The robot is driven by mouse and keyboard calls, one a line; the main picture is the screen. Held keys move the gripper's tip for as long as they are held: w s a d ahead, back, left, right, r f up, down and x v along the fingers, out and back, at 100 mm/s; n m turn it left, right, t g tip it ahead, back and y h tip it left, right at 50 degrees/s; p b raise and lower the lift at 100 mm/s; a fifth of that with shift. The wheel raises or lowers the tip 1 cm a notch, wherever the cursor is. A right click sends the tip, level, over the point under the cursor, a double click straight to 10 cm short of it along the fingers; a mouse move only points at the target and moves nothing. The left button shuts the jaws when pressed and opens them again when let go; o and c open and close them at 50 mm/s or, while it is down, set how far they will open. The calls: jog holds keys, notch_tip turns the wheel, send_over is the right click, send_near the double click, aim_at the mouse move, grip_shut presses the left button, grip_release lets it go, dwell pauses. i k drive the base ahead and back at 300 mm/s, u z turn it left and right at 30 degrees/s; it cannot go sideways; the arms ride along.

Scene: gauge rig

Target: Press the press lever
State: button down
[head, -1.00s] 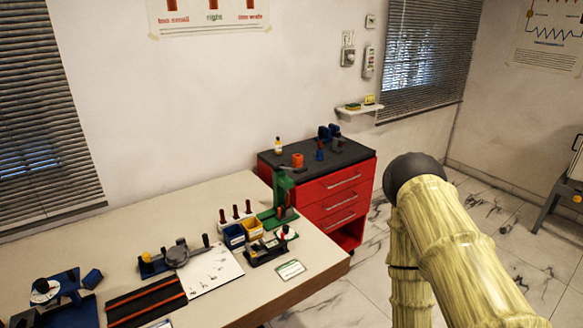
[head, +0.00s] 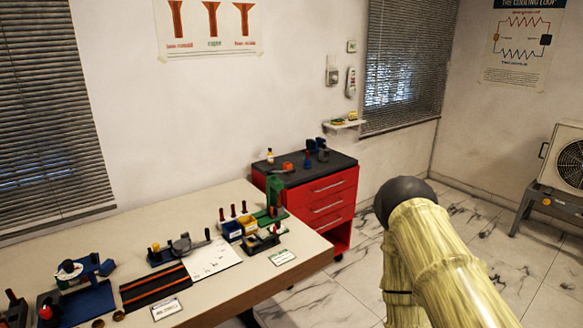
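A green press (head: 273,192) stands upright at the back right corner of the workbench (head: 215,278), on a green base. It is small in the head view, and I cannot clearly make out its lever or how far it is tilted. My arm shows at the lower right as pale yellow segments with a black rounded joint, apart from the press. My gripper is out of the picture.
Blue and yellow bins (head: 232,230) and red-handled pegs stand just left of the press. A red drawer cabinet (head: 328,205) stands behind the bench's right end. Tiled floor (head: 345,290) lies open between the bench and my arm. An outdoor fan unit (head: 567,160) stands at the right.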

aim_at(271, 171)
jog(key=z, duration=0.05)
jog(key=i, duration=1.05)
jog(key=u, duration=0.5)
